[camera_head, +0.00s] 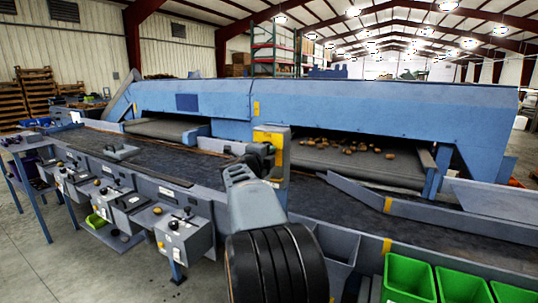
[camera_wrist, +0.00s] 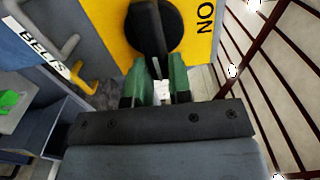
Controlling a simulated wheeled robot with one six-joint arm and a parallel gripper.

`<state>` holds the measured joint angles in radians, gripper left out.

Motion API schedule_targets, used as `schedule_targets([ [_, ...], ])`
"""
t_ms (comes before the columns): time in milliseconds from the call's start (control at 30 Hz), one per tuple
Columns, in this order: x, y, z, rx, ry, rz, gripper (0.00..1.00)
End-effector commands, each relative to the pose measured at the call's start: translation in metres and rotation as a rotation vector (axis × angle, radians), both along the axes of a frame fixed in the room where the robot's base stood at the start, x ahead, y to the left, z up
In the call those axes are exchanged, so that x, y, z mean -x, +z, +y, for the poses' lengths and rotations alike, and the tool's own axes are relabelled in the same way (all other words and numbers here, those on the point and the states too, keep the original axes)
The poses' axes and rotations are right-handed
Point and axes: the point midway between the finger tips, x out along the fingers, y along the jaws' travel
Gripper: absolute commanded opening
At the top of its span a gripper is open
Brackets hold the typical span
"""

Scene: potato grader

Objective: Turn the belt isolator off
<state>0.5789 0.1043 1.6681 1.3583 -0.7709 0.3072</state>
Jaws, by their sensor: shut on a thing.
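The belt isolator has a yellow plate (camera_head: 269,137) on a grey post beside the belt. In the wrist view its round black knob (camera_wrist: 153,22) sits on the yellow plate (camera_wrist: 201,45), with the word ON printed to the right, turned sideways. My gripper (camera_wrist: 160,72) has its green fingers either side of the lower end of the knob's bar and is shut on it. In the head view my gripper (camera_head: 264,153) is in front of the plate, and it hides the knob. No OFF mark shows.
A BELTS label (camera_wrist: 44,48) and a bent grey handle with a yellow end (camera_wrist: 83,87) are left of the plate. A long dark belt (camera_head: 170,155) runs past the post. Green crates (camera_head: 409,278) stand at the lower right, and grey control boxes (camera_head: 185,235) line the left side.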

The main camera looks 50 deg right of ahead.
Motion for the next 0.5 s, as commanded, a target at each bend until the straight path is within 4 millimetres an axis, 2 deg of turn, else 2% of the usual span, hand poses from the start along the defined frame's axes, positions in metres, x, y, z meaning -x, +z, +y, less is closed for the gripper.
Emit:
schedule_targets([
  [33,-0.0004,0.0000,0.0003,-0.002,0.002,-0.003,0.22],
  [267,0.0000,-0.0002,-0.0001,0.000,0.000,-0.001,0.44],
  [500,0.0002,-0.0003,0.0005,0.000,0.000,0.000,0.45],
])
